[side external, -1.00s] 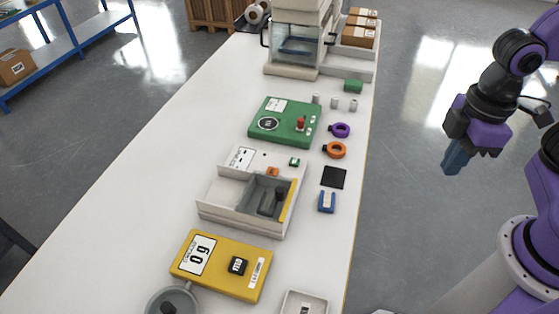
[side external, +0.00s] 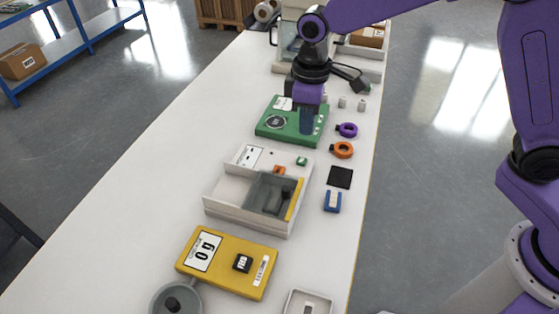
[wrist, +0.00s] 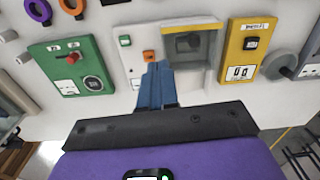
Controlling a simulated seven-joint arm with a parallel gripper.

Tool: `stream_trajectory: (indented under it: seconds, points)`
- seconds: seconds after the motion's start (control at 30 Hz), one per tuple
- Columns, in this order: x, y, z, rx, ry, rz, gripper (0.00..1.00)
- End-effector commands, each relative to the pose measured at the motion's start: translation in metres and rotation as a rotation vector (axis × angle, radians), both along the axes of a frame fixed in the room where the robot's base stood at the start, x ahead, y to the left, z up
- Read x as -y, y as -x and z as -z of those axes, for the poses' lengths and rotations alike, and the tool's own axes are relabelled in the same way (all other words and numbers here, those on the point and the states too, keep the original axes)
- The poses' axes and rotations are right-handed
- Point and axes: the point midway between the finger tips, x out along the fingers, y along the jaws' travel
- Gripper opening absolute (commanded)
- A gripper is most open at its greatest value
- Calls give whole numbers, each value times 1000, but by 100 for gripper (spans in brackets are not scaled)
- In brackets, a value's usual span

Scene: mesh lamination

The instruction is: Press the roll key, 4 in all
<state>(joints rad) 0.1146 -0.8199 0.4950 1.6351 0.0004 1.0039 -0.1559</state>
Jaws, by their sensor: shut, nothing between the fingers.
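The pale laminating unit (side external: 225,189) stands mid-table, with a grey well, a yellow strip, an orange key (side external: 279,170) and a green key (side external: 302,161). I cannot read which one is the roll key. The wrist view shows the orange key (wrist: 149,56) just beyond my fingertips, and the green key (wrist: 125,41) further off. My gripper (side external: 306,131) has blue fingers, shut and empty. In the side view it overlaps the green device and hides its red knob. In the wrist view my fingertips (wrist: 158,66) overlap the laminating unit and appear above it.
Purple (side external: 347,130) and orange (side external: 342,150) rings, a black square (side external: 340,177) and a blue clip (side external: 332,201) lie right. The table's left side is clear.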

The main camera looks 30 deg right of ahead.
Motion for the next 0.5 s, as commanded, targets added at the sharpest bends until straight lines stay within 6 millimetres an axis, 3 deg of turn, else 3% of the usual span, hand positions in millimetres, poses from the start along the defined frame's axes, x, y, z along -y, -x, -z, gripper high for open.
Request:
stream_trajectory:
  seconds: [0.23, 0.5]
  points:
    - [-18, -51, 26, -6, 4, 48, 0]
    - [-23, -76, 42, -6, 6, 73, 0]
